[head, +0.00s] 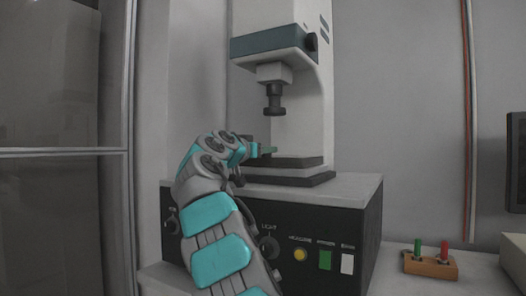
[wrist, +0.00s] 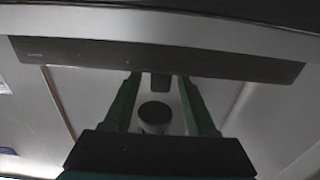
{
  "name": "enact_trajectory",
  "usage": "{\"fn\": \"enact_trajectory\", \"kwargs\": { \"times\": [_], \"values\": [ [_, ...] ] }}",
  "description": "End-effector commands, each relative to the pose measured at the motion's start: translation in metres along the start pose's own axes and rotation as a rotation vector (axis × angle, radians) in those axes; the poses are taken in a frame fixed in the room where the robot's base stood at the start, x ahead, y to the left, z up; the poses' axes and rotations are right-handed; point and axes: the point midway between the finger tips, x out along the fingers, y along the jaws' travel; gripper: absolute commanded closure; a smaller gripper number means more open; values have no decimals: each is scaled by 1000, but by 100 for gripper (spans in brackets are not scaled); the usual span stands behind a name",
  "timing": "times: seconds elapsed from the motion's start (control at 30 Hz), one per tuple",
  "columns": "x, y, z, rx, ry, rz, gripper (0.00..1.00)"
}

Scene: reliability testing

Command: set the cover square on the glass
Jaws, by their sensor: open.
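My gripper (head: 266,150) is beside the machine's stage in the head view, its green fingertips just above the left part of the dark stage plate (head: 300,162). In the wrist view the two dark teal fingers (wrist: 160,85) stand apart. A round grey piece (wrist: 154,115) shows between them; I cannot tell whether it is held, lies beyond, or is part of the machine. No cover or glass can be made out for certain in either view. My wrist and hand hide the left side of the stage.
The machine's dark nozzle-like head (head: 274,98) hangs above the stage. Its base has a front panel (head: 300,245) with a knob and coloured buttons. A wooden block (head: 430,266) with green and red pegs stands at the right. A monitor edge (head: 516,160) shows at far right.

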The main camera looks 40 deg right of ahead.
Motion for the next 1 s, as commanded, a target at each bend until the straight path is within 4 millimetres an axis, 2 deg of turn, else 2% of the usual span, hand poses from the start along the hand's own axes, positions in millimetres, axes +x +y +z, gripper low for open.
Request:
{"fn": "enact_trajectory", "kwargs": {
  "times": [0.27, 0.47, 0.73, 1.0],
  "values": [
    [0, 0, -2, 0, 0, 1, 43],
    [0, 1, -16, 0, 1, 2, 43],
    [-36, 0, -11, 0, 3, 0, 43],
    [-85, 0, -12, 0, 5, 0, 43]
  ]
}}
